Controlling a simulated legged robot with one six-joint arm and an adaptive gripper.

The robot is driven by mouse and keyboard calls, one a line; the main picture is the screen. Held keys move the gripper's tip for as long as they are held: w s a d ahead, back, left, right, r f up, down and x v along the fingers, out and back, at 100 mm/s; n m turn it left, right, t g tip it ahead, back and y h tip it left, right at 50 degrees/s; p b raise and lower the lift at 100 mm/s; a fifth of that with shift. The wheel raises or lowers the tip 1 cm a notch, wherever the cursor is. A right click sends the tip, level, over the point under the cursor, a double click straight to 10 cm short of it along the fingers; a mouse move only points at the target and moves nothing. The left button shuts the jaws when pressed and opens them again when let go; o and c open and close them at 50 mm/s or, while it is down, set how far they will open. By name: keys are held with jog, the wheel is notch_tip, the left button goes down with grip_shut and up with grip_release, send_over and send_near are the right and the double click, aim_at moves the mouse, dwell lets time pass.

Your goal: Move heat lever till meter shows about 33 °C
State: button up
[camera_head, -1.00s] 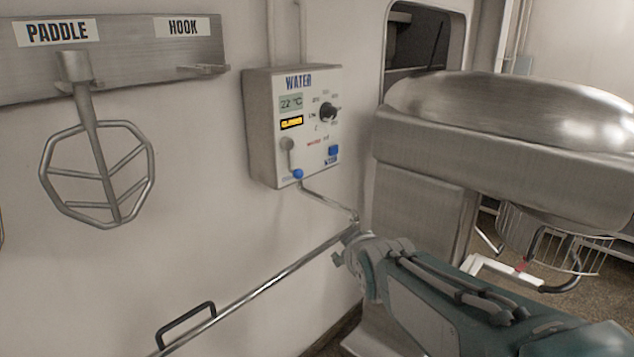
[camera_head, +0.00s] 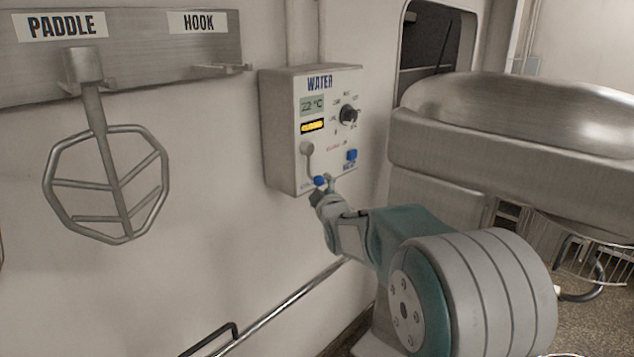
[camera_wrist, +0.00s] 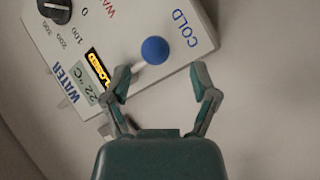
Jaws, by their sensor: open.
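The white WATER box (camera_head: 277,135) hangs on the wall. Its meter (camera_head: 312,105) reads 22 °C, and also shows in the wrist view (camera_wrist: 91,97). The heat lever (camera_head: 307,150) points down, with its blue ball knob (camera_head: 319,181) by the COLD label. In the wrist view the blue knob (camera_wrist: 155,50) is just beyond the fingertips, between their lines. My gripper (camera_wrist: 160,70) is open and empty, fingers on either side of the space below the knob. In the head view my gripper (camera_head: 323,189) is small at the box's bottom edge, partly covering the lever end.
A yellow CLOSED display (camera_head: 312,126), a black dial (camera_head: 348,115) and a blue button (camera_head: 351,155) share the panel. A large metal mixer (camera_head: 500,140) stands to the right. A paddle (camera_head: 108,185) hangs at left. A rail (camera_head: 300,292) runs below.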

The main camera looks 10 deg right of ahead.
aim_at(319, 184)
jog(key=w, duration=0.3)
jog(key=shift+w, duration=0.25)
jog(key=shift+w+d, duration=0.3)
jog(key=shift+d, duration=0.05)
jog(key=shift+a, duration=0.15)
jog(key=shift+c, duration=0.6)
jog(key=shift+a, duration=0.15)
grip_shut()
